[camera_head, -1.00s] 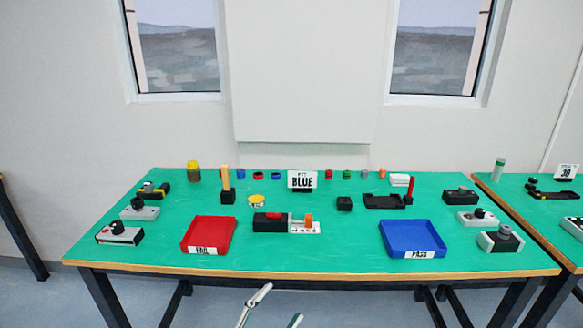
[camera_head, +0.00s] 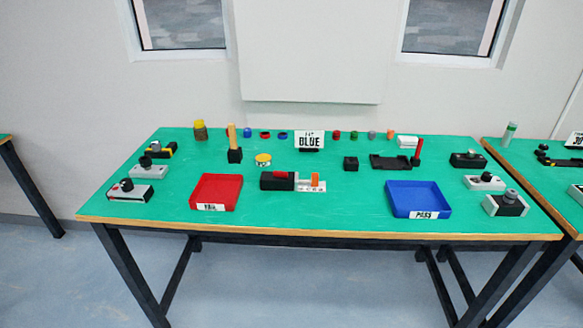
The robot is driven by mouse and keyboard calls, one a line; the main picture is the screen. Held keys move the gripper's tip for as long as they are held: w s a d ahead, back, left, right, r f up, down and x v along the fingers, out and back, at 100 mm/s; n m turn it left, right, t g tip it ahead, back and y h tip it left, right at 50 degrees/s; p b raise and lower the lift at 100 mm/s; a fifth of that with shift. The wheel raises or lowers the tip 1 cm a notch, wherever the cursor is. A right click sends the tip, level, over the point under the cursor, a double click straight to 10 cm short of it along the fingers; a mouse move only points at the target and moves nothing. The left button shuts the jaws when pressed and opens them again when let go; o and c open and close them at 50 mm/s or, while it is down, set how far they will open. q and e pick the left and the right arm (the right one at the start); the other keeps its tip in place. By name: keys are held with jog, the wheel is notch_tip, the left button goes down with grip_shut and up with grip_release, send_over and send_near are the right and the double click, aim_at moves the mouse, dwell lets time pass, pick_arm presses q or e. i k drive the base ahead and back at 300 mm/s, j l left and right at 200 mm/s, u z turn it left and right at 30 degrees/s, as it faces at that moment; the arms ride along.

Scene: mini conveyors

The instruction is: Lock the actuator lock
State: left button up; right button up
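No part is labelled as the actuator lock. A device in the front middle of the green table has a black block with a red piece on top (camera_head: 279,180). A white plate with an upright orange piece (camera_head: 315,181) adjoins its right side. Whether this is the actuator lock, and whether it is locked, I cannot tell. Small grey and black devices with knobs stand at the left (camera_head: 129,191) and right (camera_head: 506,204) of the table. Neither of my grippers is in view.
A red FAIL tray (camera_head: 235,181) and a blue PASS tray (camera_head: 400,190) flank the middle device. A BLUE sign (camera_head: 310,139) stands behind, near small coloured rings. The green table (camera_head: 340,212) has bare room between the trays. A second table is at right.

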aim_at(284, 174)
jog(key=i+j, duration=0.15)
jog(key=j, duration=0.2)
jog(key=i+j, duration=0.1)
jog(key=j, duration=0.25)
jog(key=i+j, duration=0.15)
jog(key=j, duration=0.2)
jog(key=i+j, duration=0.1)
jog(key=j, duration=0.25)
jog(key=i+j, duration=0.15)
jog(key=j, duration=0.15)
jog(key=z, duration=1.65)
